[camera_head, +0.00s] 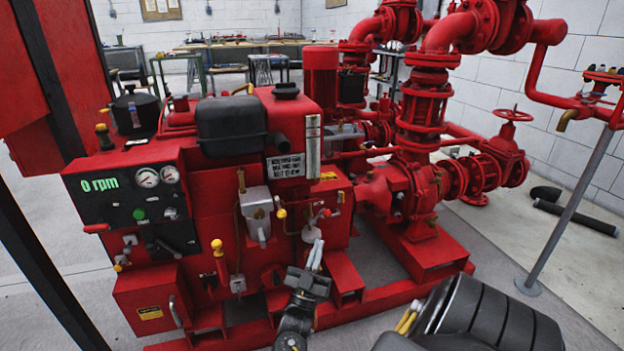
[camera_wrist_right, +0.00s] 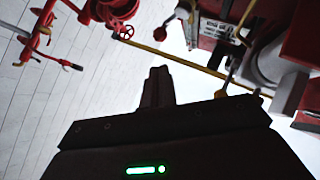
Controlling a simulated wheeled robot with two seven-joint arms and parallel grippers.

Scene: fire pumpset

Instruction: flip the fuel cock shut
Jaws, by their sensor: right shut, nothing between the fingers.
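The red pumpset engine (camera_head: 215,195) stands in front of me. On its lower right face is a small fitting with a red-tipped lever (camera_head: 326,213) above a silver bowl (camera_head: 311,234); this looks like the fuel cock, though I cannot be sure. My right gripper (camera_head: 316,254) is shut and empty, just below the bowl and pointing up towards it. I cannot tell whether it touches. In the right wrist view the dark fingers (camera_wrist_right: 158,86) are together, apart from a red-tipped part (camera_wrist_right: 160,34) beyond them. The left gripper is not in view.
Yellow-knobbed levers (camera_head: 281,214) and a grey box (camera_head: 257,212) sit left of the fitting. The panel (camera_head: 130,198) reads 0 rpm. Red pump pipes (camera_head: 420,110) and a handwheel (camera_head: 515,115) rise at right. A red base frame (camera_head: 375,297) runs along the floor.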

